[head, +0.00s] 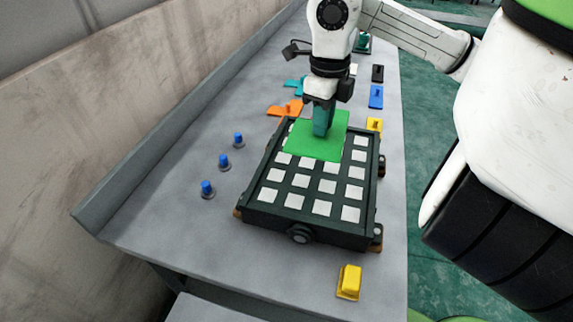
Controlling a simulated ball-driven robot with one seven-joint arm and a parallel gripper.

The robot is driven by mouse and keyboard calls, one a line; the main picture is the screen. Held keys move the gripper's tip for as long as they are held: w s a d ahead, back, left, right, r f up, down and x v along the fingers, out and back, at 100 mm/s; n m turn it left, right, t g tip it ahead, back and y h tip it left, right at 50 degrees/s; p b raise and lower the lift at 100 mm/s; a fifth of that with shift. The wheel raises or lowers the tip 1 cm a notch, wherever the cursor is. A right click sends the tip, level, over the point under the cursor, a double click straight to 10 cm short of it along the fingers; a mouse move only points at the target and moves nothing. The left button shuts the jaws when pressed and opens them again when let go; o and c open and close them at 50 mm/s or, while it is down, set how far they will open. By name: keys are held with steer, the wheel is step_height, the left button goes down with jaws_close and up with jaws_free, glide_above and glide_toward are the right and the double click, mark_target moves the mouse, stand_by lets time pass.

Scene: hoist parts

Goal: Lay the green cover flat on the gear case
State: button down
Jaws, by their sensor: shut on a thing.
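The green cover (316,147) is a flat green plate over the far part of the gear case. The gear case (273,222) is a dark box on the workbench with rows of pale square pads on top. My gripper (322,125) points down at the middle of the cover and is shut on it. The cover hides the pads at the far end of the case. I cannot tell whether the cover touches the case or hangs slightly above it.
Several blue-topped pegs (224,161) stand left of the case on the grey workbench (160,215). A yellow block (349,281) lies at the near right. Orange parts (285,109), teal parts (295,84), a blue part (376,97) and a yellow part (374,124) lie beyond. A wall rises on the left.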

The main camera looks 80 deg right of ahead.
mark_target(292, 148)
steer(key=w+a+f, duration=0.1)
steer(key=f, duration=0.1)
steer(key=w+a+f+p, duration=0.1)
steer(key=w+a+f, duration=0.3)
steer(key=shift+f, duration=0.25)
steer(key=shift+w+a+f+p, duration=0.1)
steer(key=shift+f+p, duration=0.1)
steer(key=shift+f, duration=0.75)
steer(key=shift+w+a+f+p, duration=0.1)
steer(key=shift+f+p, duration=0.05)
steer(key=shift+f, duration=0.75)
steer(key=shift+f+b, duration=0.2)
steer(key=shift+b, duration=0.1)
steer(key=c, duration=1.1)
jaws_free()
steer(key=shift+r, duration=0.1)
steer(key=shift+r, duration=0.1)
step_height(292, 148, up, 12)
steer(key=shift+r, duration=0.1)
